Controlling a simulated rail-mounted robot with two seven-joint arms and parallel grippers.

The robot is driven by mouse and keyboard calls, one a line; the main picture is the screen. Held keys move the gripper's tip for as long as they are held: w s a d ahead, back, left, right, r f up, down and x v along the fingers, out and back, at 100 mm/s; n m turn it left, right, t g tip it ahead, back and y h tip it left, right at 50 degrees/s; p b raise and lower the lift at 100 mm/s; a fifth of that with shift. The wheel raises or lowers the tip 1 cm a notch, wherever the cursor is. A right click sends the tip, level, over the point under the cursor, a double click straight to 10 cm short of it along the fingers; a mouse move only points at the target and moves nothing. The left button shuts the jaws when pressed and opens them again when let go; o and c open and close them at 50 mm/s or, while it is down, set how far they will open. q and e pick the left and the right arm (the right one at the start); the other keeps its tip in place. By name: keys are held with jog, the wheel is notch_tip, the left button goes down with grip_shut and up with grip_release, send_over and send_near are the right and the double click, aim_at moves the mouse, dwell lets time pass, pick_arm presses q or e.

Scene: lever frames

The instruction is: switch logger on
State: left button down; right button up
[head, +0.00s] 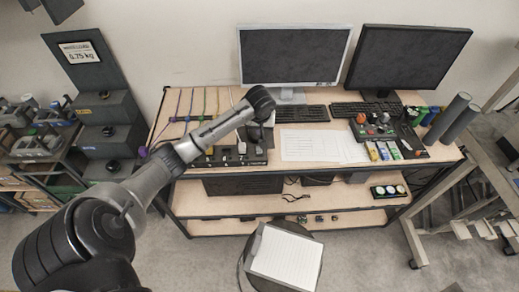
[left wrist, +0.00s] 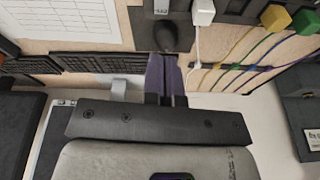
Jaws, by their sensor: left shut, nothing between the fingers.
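My left gripper (left wrist: 164,62) is shut and empty. Its fingertips point at a dark rounded piece (left wrist: 166,38) by the panel's edge; I cannot tell whether they touch. My left arm hides part of the panel in the head view. My right gripper is not in view.
Two monitors (head: 292,56) (head: 408,58) and keyboards (head: 300,114) stand behind. White papers (head: 318,146) lie mid-table. A second control panel (head: 408,140) with colored knobs is at the right. A stool with a notepad (head: 285,258) stands in front.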

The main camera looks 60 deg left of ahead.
pick_arm(q)
jog(key=shift+n, duration=0.8)
jog(key=shift+f, duration=0.1)
send_near(259, 151)
jog(key=x, duration=0.5)
jog(key=shift+w+a+f, duration=0.15)
jog(key=shift+w, duration=0.05)
jog(key=shift+x, duration=0.9)
jog(key=shift+s+d, duration=0.15)
jog(key=shift+d, duration=0.1)
